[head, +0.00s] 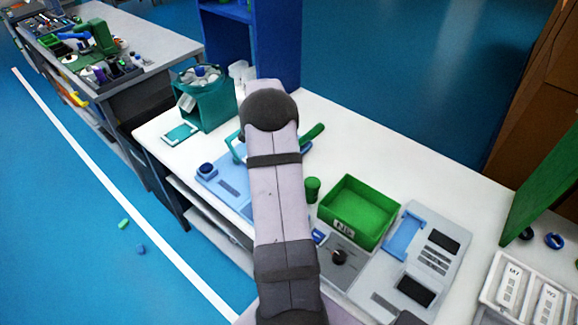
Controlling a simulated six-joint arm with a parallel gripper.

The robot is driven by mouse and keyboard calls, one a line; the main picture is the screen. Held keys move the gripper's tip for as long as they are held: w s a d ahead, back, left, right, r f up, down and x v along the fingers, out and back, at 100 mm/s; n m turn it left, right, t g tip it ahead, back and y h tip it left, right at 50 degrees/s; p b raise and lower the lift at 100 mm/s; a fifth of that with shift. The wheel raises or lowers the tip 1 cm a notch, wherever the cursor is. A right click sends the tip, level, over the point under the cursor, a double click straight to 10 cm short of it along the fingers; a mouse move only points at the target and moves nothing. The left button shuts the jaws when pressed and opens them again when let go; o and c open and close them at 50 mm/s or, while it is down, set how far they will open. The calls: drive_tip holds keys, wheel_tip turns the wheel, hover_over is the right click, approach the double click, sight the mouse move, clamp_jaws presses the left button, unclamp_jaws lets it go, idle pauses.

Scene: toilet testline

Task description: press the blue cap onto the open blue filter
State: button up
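A small round dark-blue part (207,169) sits on the left end of a light-blue plate (225,188) on the white bench. I cannot tell whether it is the blue cap or the blue filter. Another small blue piece (318,236) shows just right of my arm, beside the grey box with a black knob; it is partly hidden and too small to identify. My arm rises through the middle of the view and covers part of the light-blue plate. My gripper is hidden behind the arm, so its opening and anything in it do not show.
A green bin (360,211) labelled N5, a green cylinder (312,189) and a grey device (428,262) stand right of my arm. A teal container (207,104) stands at back left. A green handle (311,134) lies behind the arm.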

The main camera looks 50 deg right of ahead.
drive_tip(key=o, duration=1.6)
drive_tip(key=shift+c, duration=0.2)
drive_tip(key=shift+r, duration=0.15)
drive_tip(key=shift+r+p, duration=2.05)
drive_tip(key=shift+r, duration=1.35)
clamp_jaws()
drive_tip(key=shift+f, duration=0.25)
